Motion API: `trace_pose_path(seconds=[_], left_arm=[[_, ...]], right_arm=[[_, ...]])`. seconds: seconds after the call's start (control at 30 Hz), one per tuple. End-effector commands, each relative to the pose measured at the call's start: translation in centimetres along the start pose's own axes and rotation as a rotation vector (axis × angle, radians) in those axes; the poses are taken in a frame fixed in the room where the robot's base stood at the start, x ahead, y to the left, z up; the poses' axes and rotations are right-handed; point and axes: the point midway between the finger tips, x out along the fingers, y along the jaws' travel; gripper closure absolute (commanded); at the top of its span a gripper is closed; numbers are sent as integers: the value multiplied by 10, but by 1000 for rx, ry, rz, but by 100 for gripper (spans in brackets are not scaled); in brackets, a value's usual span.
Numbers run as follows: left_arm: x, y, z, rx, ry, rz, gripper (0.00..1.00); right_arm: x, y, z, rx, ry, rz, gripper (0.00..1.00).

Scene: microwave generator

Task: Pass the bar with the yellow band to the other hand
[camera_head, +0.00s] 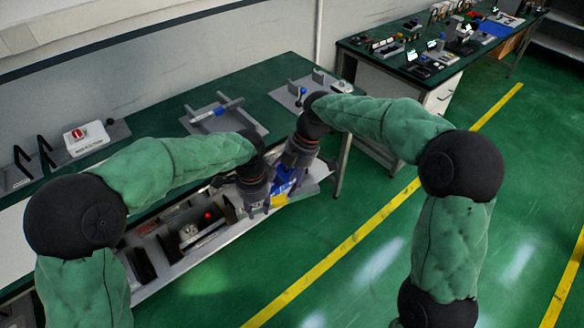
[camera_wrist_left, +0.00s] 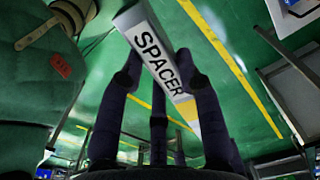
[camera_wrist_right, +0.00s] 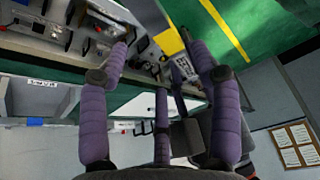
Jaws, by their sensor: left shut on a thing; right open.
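The bar with the yellow band (camera_wrist_left: 150,50) is grey-white and reads SPACER in the left wrist view. My left gripper (camera_wrist_left: 157,68) is shut on it there, the bar slanting between its fingers. In the head view the yellow band (camera_head: 279,200) shows just right of my left gripper (camera_head: 262,192), over the table's front edge. My right gripper (camera_head: 287,172) is close above it, pointing down. In the right wrist view my right gripper (camera_wrist_right: 158,45) is open, with the bar (camera_wrist_right: 183,70) between and beyond its fingers. Whether they touch it I cannot tell. The arms partly hide the bar.
A grey tray (camera_head: 147,262) with a red-buttoned part lies along the table's front edge. A holder with a blue-marked bar (camera_head: 215,112) and a white box with a red knob (camera_head: 86,136) stand behind. A second cluttered table (camera_head: 440,50) is at back right. Green floor is clear at right.

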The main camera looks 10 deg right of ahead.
Motion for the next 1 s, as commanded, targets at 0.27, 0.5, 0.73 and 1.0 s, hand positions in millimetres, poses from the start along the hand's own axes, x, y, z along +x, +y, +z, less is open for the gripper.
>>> trace_pose_path(seconds=[0.27,0.5,0.73,1.0], left_arm=[[-1,0,0,0,1,-1,100],[-1,0,0,0,1,-1,100],[-1,0,0,0,1,-1,100],[-1,0,0,0,1,-1,100]], right_arm=[[42,-1,0,1,0,-3,37],[58,0,0,1,0,0,37],[59,0,0,1,0,0,37],[59,0,0,1,0,0,93]])
